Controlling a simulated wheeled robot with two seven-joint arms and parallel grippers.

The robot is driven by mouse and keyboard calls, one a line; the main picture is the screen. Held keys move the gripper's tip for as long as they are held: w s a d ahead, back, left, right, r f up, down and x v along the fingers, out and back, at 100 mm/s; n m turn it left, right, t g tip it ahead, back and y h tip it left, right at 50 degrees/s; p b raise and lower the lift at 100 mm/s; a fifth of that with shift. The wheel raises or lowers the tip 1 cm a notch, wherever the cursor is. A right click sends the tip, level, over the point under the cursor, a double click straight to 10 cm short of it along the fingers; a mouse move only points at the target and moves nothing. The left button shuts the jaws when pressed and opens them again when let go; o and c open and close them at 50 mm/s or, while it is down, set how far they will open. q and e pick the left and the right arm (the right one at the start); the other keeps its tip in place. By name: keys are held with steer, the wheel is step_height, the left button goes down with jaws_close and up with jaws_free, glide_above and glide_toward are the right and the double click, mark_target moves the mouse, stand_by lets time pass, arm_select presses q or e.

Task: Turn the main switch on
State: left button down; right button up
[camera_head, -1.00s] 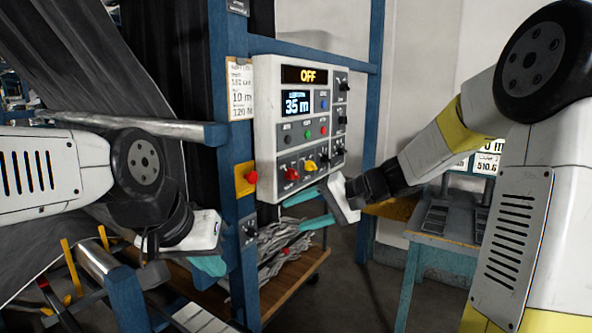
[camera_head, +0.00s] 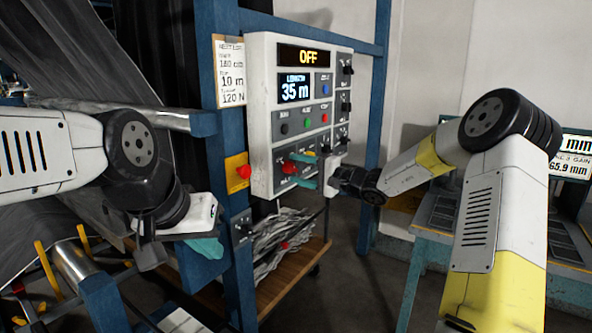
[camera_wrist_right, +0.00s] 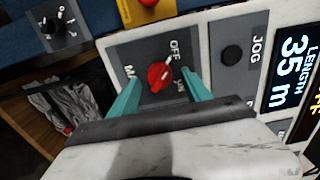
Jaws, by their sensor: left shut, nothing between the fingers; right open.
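The main switch, a red rotary knob (camera_head: 290,167), is on the lower left of the white control panel (camera_head: 262,60). In the right wrist view the red knob (camera_wrist_right: 160,76) sits on a grey plate with "OFF" and "ON" lettering. The panel display (camera_head: 305,57) reads OFF. My right gripper (camera_head: 302,171) is open at the panel; in the wrist view its teal fingers (camera_wrist_right: 160,95) stand on either side of the knob, with gaps visible. Whether they touch the panel I cannot tell. My left gripper (camera_head: 208,247) is shut and empty, left of the panel, away from it.
A red button on a yellow plate (camera_head: 238,172) is on the blue post left of the panel. A black rotary knob (camera_head: 242,227) is below it. Other buttons and knobs surround the switch. A blue table (camera_head: 425,247) stands at right, below my right arm.

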steer(key=shift+w+a, duration=0.25)
steer(key=shift+a, duration=0.15)
jaws_close()
